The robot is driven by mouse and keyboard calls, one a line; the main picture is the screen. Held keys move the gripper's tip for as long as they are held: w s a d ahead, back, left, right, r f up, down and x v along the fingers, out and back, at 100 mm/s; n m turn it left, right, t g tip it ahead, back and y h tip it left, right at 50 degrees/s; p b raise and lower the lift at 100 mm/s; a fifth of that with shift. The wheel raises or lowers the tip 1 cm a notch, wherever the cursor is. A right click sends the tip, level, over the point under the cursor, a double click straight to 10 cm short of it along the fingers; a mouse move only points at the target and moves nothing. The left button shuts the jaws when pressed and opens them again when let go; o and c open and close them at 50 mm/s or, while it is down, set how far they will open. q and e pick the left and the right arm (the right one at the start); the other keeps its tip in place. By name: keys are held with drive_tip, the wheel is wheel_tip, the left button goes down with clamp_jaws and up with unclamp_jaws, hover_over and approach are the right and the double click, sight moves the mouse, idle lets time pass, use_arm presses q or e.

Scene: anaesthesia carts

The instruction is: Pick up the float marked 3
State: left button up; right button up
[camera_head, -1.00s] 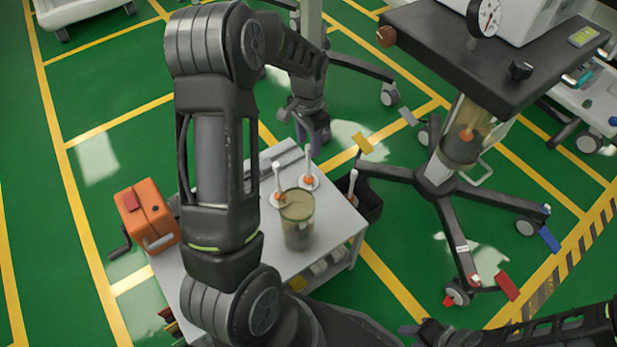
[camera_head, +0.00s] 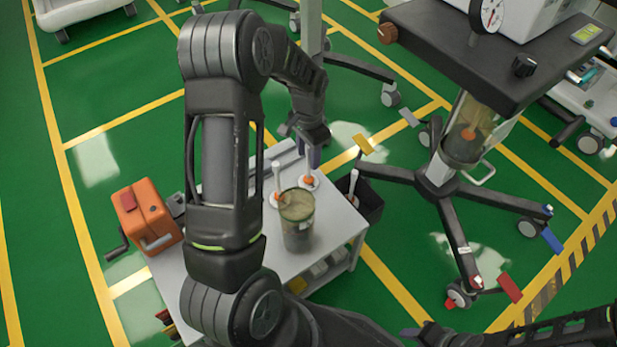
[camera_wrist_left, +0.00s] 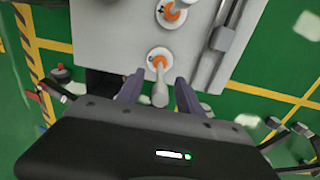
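Two white-stemmed floats with orange rings and round white bases stand on a grey cart top. The farther float (camera_head: 309,182) has its stem mostly hidden behind my left gripper (camera_head: 312,146). The nearer float (camera_head: 277,178) stands partly behind a cloudy cylinder. In the left wrist view, my left gripper (camera_wrist_left: 158,84) is open, its fingers on either side of one float's pale stem (camera_wrist_left: 160,95), apart from it. That float's orange ring (camera_wrist_left: 159,62) shows beyond the fingertips; the other float (camera_wrist_left: 172,11) is at the top edge. I cannot read any number. My right gripper (camera_head: 420,334) is partly seen at the bottom.
The cloudy cylinder (camera_head: 297,228) stands on the cart top (camera_head: 335,238). A black bin (camera_head: 368,205) at its right side holds another white stem (camera_head: 353,184). An orange crank box (camera_head: 147,217) is at the left. A wheeled stand (camera_head: 437,178) is to the right.

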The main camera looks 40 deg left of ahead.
use_arm(q)
clamp_jaws()
idle(1.3)
